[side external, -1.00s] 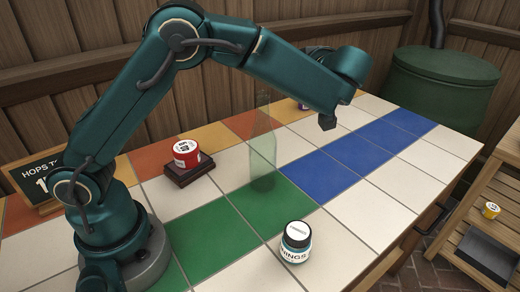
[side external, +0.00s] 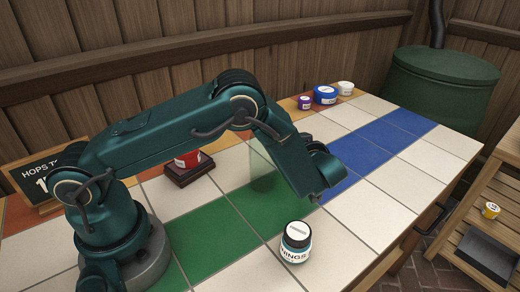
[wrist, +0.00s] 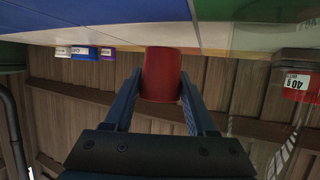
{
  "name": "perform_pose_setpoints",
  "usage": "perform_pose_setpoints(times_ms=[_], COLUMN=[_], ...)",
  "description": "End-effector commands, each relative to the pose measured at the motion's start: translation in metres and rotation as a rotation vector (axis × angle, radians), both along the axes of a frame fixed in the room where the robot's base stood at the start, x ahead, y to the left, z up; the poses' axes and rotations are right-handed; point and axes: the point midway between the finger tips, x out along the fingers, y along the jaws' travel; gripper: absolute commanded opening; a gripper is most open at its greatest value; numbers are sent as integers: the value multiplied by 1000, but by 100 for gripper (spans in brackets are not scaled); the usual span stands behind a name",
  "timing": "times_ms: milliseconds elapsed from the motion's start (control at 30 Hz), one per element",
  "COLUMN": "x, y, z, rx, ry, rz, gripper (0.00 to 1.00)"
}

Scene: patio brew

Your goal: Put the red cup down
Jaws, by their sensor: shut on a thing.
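The red cup (wrist: 160,76) is between the two fingers of my gripper (wrist: 160,92) in the wrist view, and the gripper is shut on it. The wrist view is upside down, with the tiled table along its top. The cup's end is close to the tiles there; I cannot tell whether it touches them. In the side view my wrist is low over the table, near the green and blue tiles. My fingers and the cup are hidden behind it there.
A white-lidded jar (side external: 296,242) stands in front of my wrist. A red tin (side external: 187,160) sits on a dark block (side external: 190,175). Purple (side external: 304,102), blue (side external: 325,95) and white (side external: 346,88) containers stand at the back. The right-hand tiles are clear.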

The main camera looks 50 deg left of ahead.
Motion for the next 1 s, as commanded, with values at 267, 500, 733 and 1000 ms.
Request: perform_pose_setpoints(times_ms=[267, 500, 733, 1000], x=[0, 0, 0, 0], y=[0, 0, 0, 0], z=[-25, -25, -27, -25], rx=[0, 0, 0, 0], ry=[0, 0, 0, -1], rz=[0, 0, 0, 0], gripper=[5, 5, 69, 69])
